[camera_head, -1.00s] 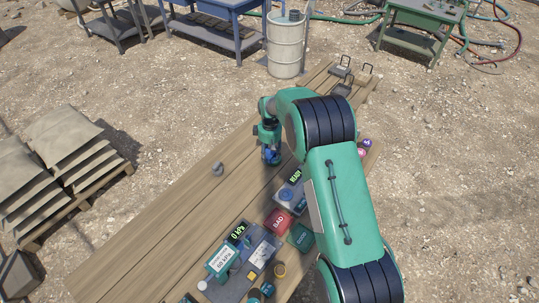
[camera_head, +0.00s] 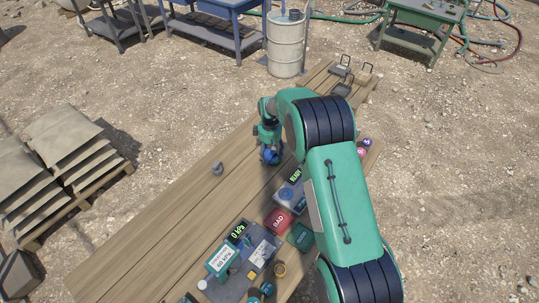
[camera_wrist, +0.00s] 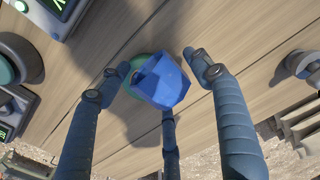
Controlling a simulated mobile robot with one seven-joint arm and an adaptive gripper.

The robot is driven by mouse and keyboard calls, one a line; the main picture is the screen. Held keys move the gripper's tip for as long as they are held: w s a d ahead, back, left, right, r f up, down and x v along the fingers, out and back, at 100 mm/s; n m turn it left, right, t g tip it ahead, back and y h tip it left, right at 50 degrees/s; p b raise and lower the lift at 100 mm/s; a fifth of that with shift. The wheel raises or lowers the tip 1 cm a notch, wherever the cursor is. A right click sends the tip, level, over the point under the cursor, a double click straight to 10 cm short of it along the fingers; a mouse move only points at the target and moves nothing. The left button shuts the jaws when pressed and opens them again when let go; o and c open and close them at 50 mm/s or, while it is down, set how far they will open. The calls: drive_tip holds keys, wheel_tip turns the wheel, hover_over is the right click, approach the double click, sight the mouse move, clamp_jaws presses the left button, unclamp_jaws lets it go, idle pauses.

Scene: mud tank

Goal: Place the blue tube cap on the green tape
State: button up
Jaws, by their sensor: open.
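The blue tube cap (camera_wrist: 162,82) is a faceted blue piece between my gripper's fingers in the wrist view. It looks tilted, and the fingers stand apart from its sides. The green tape (camera_wrist: 136,62) shows as a green rim behind the cap, mostly hidden by it; I cannot tell how fully the cap rests on it. My gripper (camera_wrist: 158,74) is open around the cap, low over the wooden table. In the head view my gripper (camera_head: 269,153) is small, with a bit of blue between its fingers.
Nearer on the wooden table (camera_head: 160,228) are a device with a READY display (camera_head: 291,190), a red BAD pad (camera_head: 277,219), a green pad (camera_head: 300,236) and a gauge unit (camera_head: 222,259). A small grey part (camera_head: 217,168) lies to the left. The table's left stretch is clear.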

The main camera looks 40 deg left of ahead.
sight(270, 152)
drive_tip(key=shift+r, duration=0.15)
wheel_tip(270, 152, up, 12)
drive_tip(key=shift+b, duration=0.35)
idle(0.3)
idle(0.5)
idle(0.3)
